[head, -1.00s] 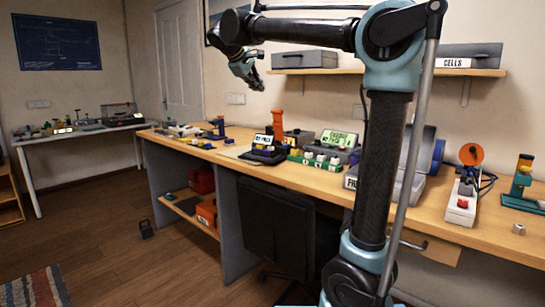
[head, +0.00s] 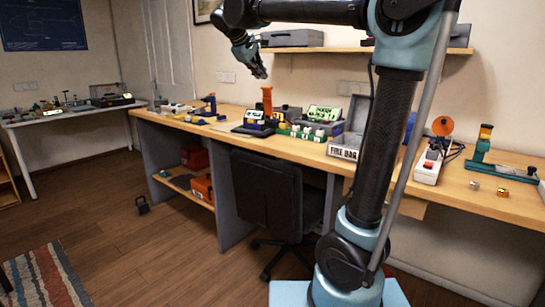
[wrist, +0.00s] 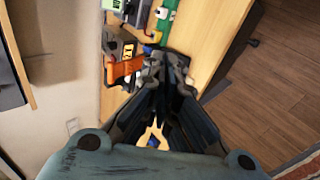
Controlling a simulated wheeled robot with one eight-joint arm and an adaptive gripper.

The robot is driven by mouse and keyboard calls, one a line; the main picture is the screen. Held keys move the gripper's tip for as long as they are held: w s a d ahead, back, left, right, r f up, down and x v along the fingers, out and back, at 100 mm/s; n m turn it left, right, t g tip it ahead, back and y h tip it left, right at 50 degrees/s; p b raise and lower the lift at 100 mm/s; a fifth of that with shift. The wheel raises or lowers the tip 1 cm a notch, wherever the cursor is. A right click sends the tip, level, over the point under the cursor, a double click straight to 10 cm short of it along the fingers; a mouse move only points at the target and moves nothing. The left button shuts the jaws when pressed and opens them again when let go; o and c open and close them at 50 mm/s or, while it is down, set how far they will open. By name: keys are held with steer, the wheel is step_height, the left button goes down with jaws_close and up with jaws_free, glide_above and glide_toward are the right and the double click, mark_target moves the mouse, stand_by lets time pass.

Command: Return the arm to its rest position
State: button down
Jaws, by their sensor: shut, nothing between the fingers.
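My gripper (head: 258,71) hangs from my raised arm above the workbench (head: 300,143), in front of the wall and left of the shelf. It is clear of the bench top and touches nothing. In the wrist view my gripper (wrist: 168,66) points down toward the bench, its dark fingers together and empty. Below it on the bench are an orange upright piece (head: 267,100) and a dark device with a small display (head: 254,119). The orange piece also shows beside the fingers in the wrist view (wrist: 123,69).
A dark chair (head: 267,190) stands before the bench. A shelf (head: 365,50) with grey cases is behind my arm. Green-lit displays (head: 323,114), an open case labelled FIRE BAR (head: 343,152) and a red-button box (head: 428,168) crowd the bench. The floor at left is mostly clear.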

steer(key=s+d+f+m+g+y, duration=0.1)
steer(key=s+d+f+m+g, duration=0.15)
steer(key=s+d+f, duration=0.65)
steer(key=s+d+f+m+g+y, duration=0.1)
steer(key=s+d+f+m, duration=0.2)
steer(key=s+d+f, duration=0.6)
steer(key=s+d+f+m+y, duration=0.1)
steer(key=s+d+f, duration=0.1)
steer(key=s+f, duration=0.3)
steer(key=s+d+f+m+g, duration=0.1)
steer(key=s+f, duration=0.4)
steer(key=f, duration=0.6)
steer(key=s+d+f+m+y, duration=0.1)
steer(key=s+d+f+m, duration=0.1)
steer(key=s+f, duration=0.3)
step_height(320, 180, down, 4)
steer(key=shift+s+d+r+m+g+y, duration=0.1)
steer(key=shift+s+d+m+g+y, duration=0.2)
steer(key=shift+m, duration=0.45)
steer(key=shift+w, duration=0.15)
steer(key=shift+w+f, duration=0.2)
steer(key=shift+w, duration=0.15)
